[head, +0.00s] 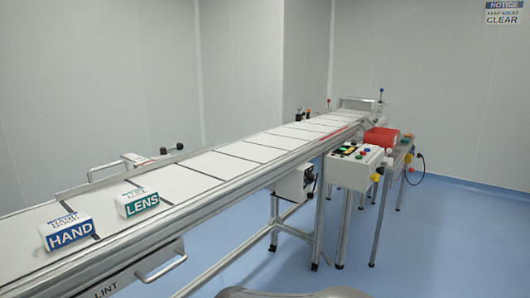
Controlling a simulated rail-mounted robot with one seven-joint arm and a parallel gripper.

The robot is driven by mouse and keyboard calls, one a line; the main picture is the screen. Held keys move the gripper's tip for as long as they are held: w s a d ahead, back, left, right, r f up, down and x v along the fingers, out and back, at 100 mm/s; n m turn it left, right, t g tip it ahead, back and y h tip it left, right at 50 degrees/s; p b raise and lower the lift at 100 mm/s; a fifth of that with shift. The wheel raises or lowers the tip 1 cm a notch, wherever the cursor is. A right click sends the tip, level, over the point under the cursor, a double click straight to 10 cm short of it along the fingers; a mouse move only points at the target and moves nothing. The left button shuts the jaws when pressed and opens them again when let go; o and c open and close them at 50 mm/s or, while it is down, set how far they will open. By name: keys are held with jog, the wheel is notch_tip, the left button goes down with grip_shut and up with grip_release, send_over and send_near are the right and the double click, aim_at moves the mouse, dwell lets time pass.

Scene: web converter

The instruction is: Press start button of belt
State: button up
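The belt (255,152) is a long white conveyor with dark cross lines, running from the lower left to the back right. A white control box (344,177) stands on legs beside its far part. Its sloped top carries a dark panel and several small coloured buttons (361,154), including red and blue ones. They are too small for me to read which one is the start button. My gripper is not in view, and nothing is seen touching the box.
White packs marked HAND (69,232) and LENS (138,202) lie on the near belt. A grey box (294,184) hangs under the belt. Blue floor (440,240) is clear at the right.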

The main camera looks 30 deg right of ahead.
grip_shut()
dwell(1.4)
